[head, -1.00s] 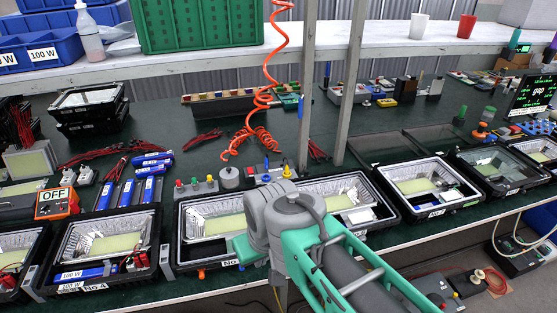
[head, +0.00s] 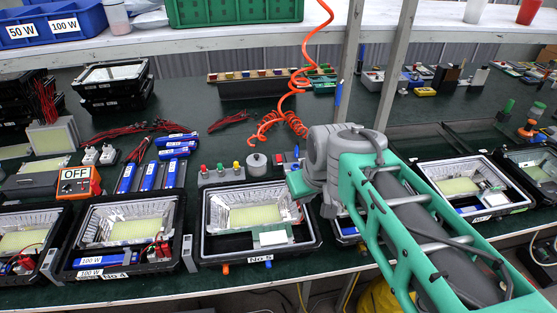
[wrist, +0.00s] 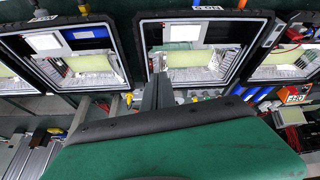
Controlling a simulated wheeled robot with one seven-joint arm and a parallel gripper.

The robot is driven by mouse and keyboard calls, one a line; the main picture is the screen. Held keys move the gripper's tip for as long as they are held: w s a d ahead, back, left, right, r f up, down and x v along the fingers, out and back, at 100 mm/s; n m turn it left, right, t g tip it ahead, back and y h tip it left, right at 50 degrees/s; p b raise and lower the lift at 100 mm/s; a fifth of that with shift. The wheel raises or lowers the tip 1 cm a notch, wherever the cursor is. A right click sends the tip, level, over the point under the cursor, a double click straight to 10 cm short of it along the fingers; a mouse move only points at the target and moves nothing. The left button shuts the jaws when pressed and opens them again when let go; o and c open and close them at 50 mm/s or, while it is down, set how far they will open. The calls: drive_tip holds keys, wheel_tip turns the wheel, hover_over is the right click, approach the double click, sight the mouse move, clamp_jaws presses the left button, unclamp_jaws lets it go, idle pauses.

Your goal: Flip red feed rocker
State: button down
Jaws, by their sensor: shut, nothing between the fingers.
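I cannot make out a red feed rocker for certain. An orange box with an OFF display (head: 78,182) stands at the left of the bench; it also shows at the right of the wrist view (wrist: 294,98). A grey block carries red, green and yellow knobs (head: 220,172) behind the No 5 housing (head: 212,245). My gripper (wrist: 164,82) shows in the wrist view as dark fingers, shut and empty, in front of an open housing (wrist: 148,52). In the head view my arm hides its fingertips.
Open floodlight housings line the front edge, including one with a 100 W label (head: 72,270) at left and one at right (head: 481,214). An orange coiled hose (head: 299,80) hangs over the bench. Grey posts (head: 395,75) rise behind my arm.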

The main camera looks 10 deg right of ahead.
drive_tip(key=w+f+n+t+b, duration=0.3)
drive_tip(key=w+n+b, duration=0.1)
drive_tip(key=w, duration=1.5)
drive_tip(key=n+t+y+b, duration=0.2)
drive_tip(key=n+t+b, duration=0.1)
drive_tip(key=n+b, duration=0.25)
hover_over(279, 159)
drive_tip(key=s, duration=0.1)
wheel_tip(279, 159, down, 8)
drive_tip(key=shift+s+d, duration=0.1)
drive_tip(key=shift+s, duration=0.05)
drive_tip(key=shift+f, duration=0.15)
drive_tip(key=shift+w+f+b, duration=0.25)
drive_tip(key=shift+f+b, duration=0.4)
drive_tip(key=shift+f, duration=0.8)
drive_tip(key=shift+w+f+b, duration=0.2)
drive_tip(key=shift+f+b, duration=0.4)
drive_tip(key=shift+f, duration=0.8)
drive_tip(key=shift+w+f+b, duration=0.25)
drive_tip(key=shift+f+b, duration=0.4)
drive_tip(key=shift+f, duration=0.8)
drive_tip(key=shift+f+b, duration=0.4)
drive_tip(key=shift+f, duration=0.05)
drive_tip(key=shift+f+b, duration=0.3)
drive_tip(key=shift+f, duration=0.05)
